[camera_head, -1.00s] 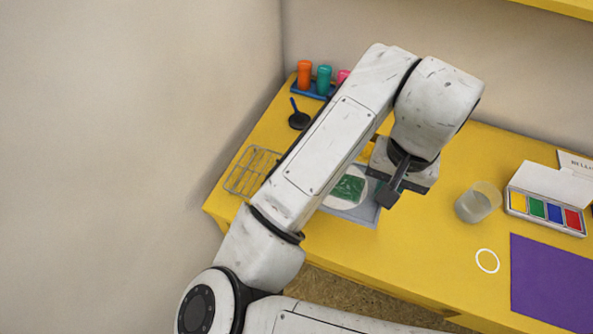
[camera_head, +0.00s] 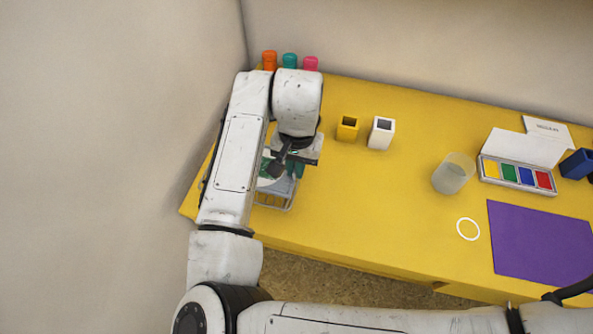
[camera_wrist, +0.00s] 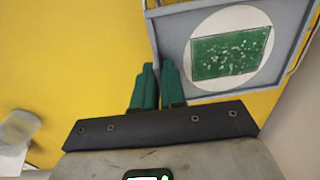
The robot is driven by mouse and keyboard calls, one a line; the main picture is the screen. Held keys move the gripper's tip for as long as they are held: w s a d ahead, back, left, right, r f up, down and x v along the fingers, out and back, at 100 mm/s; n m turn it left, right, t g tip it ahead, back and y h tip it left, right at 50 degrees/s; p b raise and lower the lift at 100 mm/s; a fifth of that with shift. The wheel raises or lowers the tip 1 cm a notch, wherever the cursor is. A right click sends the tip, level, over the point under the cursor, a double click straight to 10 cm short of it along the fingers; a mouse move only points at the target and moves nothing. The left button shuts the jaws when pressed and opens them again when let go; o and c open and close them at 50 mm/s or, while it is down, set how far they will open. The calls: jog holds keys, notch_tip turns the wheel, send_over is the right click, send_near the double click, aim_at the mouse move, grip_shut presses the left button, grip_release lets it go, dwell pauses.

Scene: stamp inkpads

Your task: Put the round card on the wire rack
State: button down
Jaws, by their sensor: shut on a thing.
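The round card (camera_wrist: 229,50) is a white disc with a speckled green rectangle, lying flat on a grey tray (camera_wrist: 178,60) in the wrist view. In the head view the card (camera_head: 265,182) and tray (camera_head: 284,187) show only in part beside my arm. My gripper (camera_wrist: 157,70) has teal fingers and is shut on the tray's near edge, beside the card. Thin grey wires of the wire rack (camera_head: 274,207) show around and below the tray. My arm hides most of the rack, and I cannot tell whether the tray touches it.
The middle of the yellow table is clear.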

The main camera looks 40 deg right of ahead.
jog(key=shift+s+f, duration=0.1)
jog(key=shift+f, duration=1.1)
jog(key=c, duration=1.2)
grip_release()
notch_tip(320, 180, up, 12)
jog(key=shift+d, duration=0.15)
jog(key=shift+s, duration=0.2)
